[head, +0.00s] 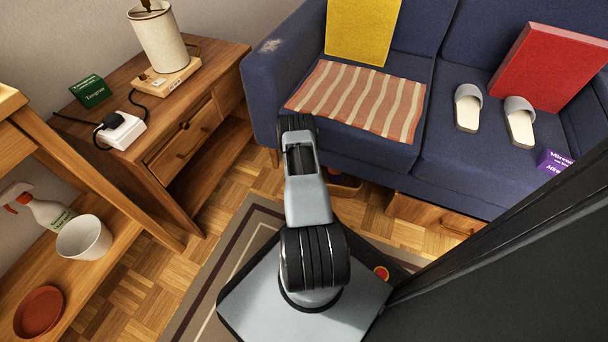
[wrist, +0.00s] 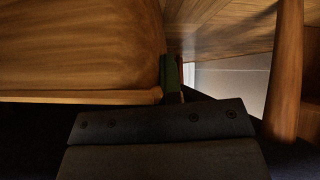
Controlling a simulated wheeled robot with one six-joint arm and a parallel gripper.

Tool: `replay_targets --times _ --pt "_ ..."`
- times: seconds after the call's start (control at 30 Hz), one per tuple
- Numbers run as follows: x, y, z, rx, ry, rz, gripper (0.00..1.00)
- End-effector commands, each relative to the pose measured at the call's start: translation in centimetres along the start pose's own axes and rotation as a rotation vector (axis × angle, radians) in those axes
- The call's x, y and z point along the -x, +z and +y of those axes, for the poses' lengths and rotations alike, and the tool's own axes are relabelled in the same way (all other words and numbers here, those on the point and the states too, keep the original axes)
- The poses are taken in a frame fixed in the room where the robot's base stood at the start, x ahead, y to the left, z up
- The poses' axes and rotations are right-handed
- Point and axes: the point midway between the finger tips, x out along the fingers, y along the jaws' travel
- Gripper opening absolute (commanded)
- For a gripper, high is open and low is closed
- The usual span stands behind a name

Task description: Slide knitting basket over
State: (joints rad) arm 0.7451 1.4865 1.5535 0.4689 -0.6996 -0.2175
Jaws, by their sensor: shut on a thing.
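The knitting basket (head: 345,184) is a low brown container with dark contents on the floor at the front of the sofa. My arm hides much of it in the head view. My gripper (wrist: 172,88) shows in the wrist view, with its dark body across the bottom. Its jaws are shut at the end of a brown wooden-looking wall, which seems to be the basket's side, though the close view leaves this unclear. In the head view my arm hides the gripper.
A blue sofa (head: 380,155) stands ahead, with a wooden drawer (head: 432,216) under it. A wooden side table (head: 190,90) and an open shelf (head: 110,245) stand at the left. Parquet floor (head: 225,190) shows between the side table and the sofa.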

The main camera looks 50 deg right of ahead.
Motion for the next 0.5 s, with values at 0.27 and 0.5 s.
replay_targets --times 0.27,0.5 --pt "0.01 0.03 0.1 0.004 -0.004 0.0 0.0" --pt "0.07 0.05 -0.13 0.007 -0.008 0.001 0.18"
